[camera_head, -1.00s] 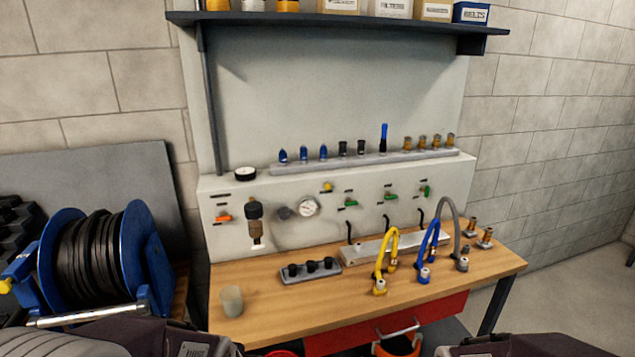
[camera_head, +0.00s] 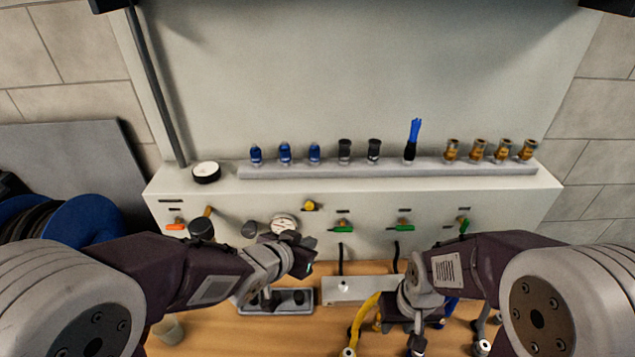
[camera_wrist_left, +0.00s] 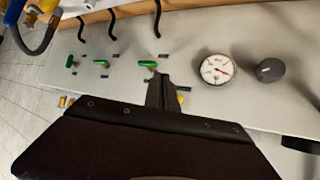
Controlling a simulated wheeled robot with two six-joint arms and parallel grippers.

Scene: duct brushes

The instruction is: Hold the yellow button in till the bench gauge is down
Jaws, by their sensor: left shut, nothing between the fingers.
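The yellow button (camera_head: 310,206) is on the grey panel, right of and above the round white gauge (camera_head: 284,221). My left gripper (camera_head: 304,262) is in front of the panel, below the button in the head view. In the left wrist view, its shut, empty fingers (camera_wrist_left: 158,77) stand out before the panel. The yellow button (camera_wrist_left: 182,98) shows close beside them, partly hidden; I cannot tell whether they touch anything. The gauge (camera_wrist_left: 217,69) shows a red needle, its scale too small to read. My right gripper (camera_head: 412,312) is low over the bench, its fingers unclear.
Green-handled valves (camera_head: 404,226) line the panel right of the button. A dark knob (camera_head: 249,229) sits left of the gauge. A rail (camera_head: 390,168) of fittings stands on the panel top. Yellow hose (camera_head: 366,318) and other hoses crowd my right gripper. A cup (camera_head: 168,330) stands at left.

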